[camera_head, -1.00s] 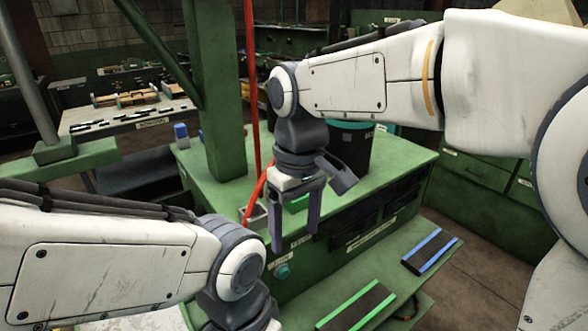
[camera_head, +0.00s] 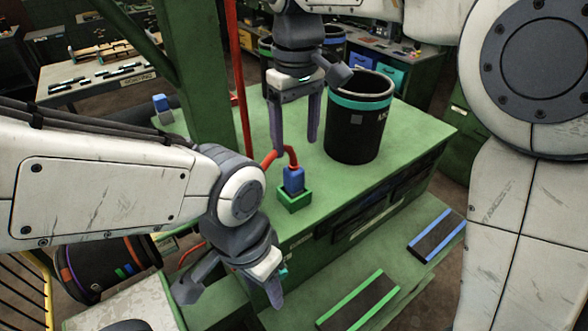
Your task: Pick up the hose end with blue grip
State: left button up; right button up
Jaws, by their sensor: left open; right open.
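The hose end with blue grip (camera_head: 293,181) stands upright in a small green holder (camera_head: 294,199) on the green workbench (camera_head: 400,160). A red hose (camera_head: 291,153) bends out of its top. My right gripper (camera_head: 297,144) points down, open and empty, above and slightly behind the blue grip in the picture; its fingers appear apart from it. My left gripper (camera_head: 232,292) is open and empty at the lower left, in front of the bench and below the blue grip in the picture.
A black bin with a teal band (camera_head: 362,104) stands right of the hose end. A second blue-topped piece (camera_head: 161,103) sits at the bench's back left. Green-edged (camera_head: 358,303) and blue-edged (camera_head: 437,236) pads lie on the lower shelf.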

aim_at(294, 167)
notch_tip(294, 167, down, 4)
jog(key=shift+w+a+f, duration=0.1)
jog(key=shift+a+f, duration=0.05)
jog(key=shift+f, duration=0.05)
notch_tip(294, 167, down, 5)
jog(key=shift+r+p, duration=0.1)
jog(key=shift+p, duration=1.15)
jog(key=shift+f, duration=0.25)
grip_shut()
